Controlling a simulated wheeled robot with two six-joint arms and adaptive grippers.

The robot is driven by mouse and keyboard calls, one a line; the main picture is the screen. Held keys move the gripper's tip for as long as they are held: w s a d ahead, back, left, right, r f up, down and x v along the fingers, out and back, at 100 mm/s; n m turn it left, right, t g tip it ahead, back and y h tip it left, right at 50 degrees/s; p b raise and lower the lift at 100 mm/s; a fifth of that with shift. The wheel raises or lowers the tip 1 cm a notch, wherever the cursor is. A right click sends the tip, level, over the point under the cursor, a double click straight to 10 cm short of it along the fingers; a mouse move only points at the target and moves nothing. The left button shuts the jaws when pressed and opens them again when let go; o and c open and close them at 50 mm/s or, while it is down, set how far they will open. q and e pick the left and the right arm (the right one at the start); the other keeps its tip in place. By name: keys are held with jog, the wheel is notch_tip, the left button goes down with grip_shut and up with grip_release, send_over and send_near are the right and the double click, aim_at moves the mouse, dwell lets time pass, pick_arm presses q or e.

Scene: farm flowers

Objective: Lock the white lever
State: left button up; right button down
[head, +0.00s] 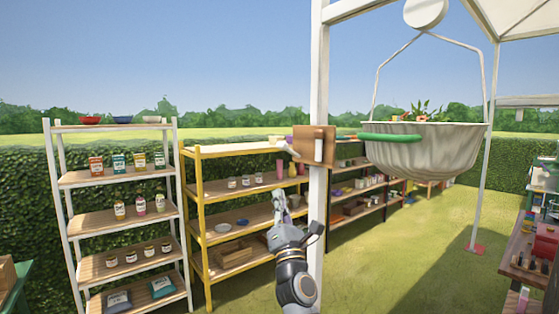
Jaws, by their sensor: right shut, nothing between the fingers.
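A brown wooden block (313,146) is fixed to the tall white post. A small pale piece (287,147) juts out from the left side of the block and looks like the white lever; it is too small for me to tell its exact position. A green bar (390,137) sticks out to the right of the block, in front of the hanging basket. My right gripper (281,200) is shut and empty, pointing up below and slightly left of the block, apart from it. My left gripper is not in view.
The white post (318,75) stands just right of my right arm. A large pale hanging basket (425,150) with plants is to the right. White (118,180) and yellow (235,205) shelves with goods stand behind at left. A workbench (530,250) is at far right.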

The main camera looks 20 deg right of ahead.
aim_at(289, 150)
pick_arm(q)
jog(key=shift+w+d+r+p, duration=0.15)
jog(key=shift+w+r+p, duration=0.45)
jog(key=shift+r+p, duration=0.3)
pick_arm(e)
jog(key=s+d+r+x, duration=0.1)
jog(key=x, duration=1.1)
jog(key=shift+d+r, duration=0.3)
jog(key=shift+r, duration=0.1)
jog(key=shift+a+f, duration=0.1)
jog(key=shift+m, duration=0.3)
